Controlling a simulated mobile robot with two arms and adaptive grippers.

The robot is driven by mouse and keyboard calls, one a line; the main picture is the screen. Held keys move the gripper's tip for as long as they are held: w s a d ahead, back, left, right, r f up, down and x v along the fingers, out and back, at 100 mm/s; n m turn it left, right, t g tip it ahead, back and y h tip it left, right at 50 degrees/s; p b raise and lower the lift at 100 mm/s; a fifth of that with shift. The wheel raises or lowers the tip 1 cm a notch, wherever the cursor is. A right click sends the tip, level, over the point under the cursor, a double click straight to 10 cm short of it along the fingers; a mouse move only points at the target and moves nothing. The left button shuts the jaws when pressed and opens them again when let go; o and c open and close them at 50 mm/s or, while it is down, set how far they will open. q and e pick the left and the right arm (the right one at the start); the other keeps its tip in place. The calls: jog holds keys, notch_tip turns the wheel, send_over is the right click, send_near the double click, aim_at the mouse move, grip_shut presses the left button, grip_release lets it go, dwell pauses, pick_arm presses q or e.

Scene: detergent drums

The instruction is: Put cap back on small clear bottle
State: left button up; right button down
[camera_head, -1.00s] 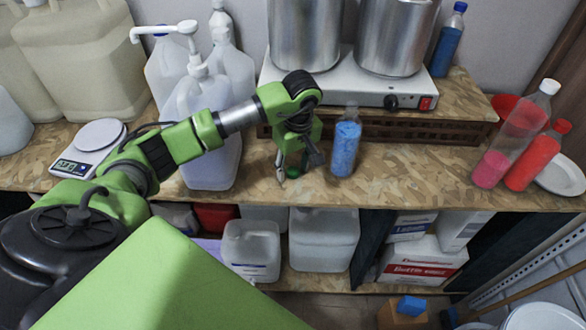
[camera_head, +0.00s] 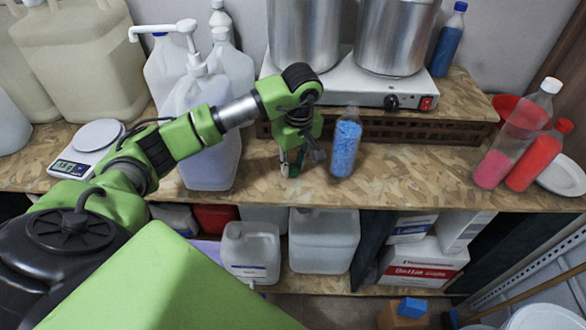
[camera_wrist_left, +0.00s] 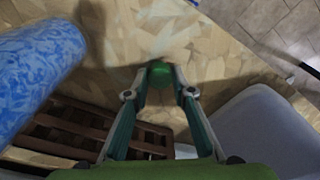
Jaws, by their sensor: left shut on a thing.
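The small clear bottle (camera_head: 346,147) stands upright on the wooden counter, filled with blue stuff; no cap shows on its clear neck. Its blue side also fills the left of the left wrist view (camera_wrist_left: 35,70). My left gripper (camera_head: 290,170) points down at the counter, just left of the bottle and apart from it. In the left wrist view its fingertips are shut on a green cap (camera_wrist_left: 160,73), low over the wooden surface. The cap is mostly hidden by the fingers in the head view. My right gripper is not in view.
A large pump jug (camera_head: 209,140) stands left of my gripper. A hot plate (camera_head: 370,92) with two metal pots is behind, on a raised wooden shelf. Pink and red bottles (camera_head: 527,155) lean at the right. The counter (camera_head: 420,175) right of the blue bottle is clear.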

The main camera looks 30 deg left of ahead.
pick_arm(q)
jog(key=s+d+r+b, duration=0.3)
jog(key=s+d+r, duration=0.4)
jog(key=s+r, duration=0.4)
jog(key=shift+s+d+r, duration=0.15)
jog(key=shift+s+r, duration=0.25)
jog(key=shift+s, duration=0.1)
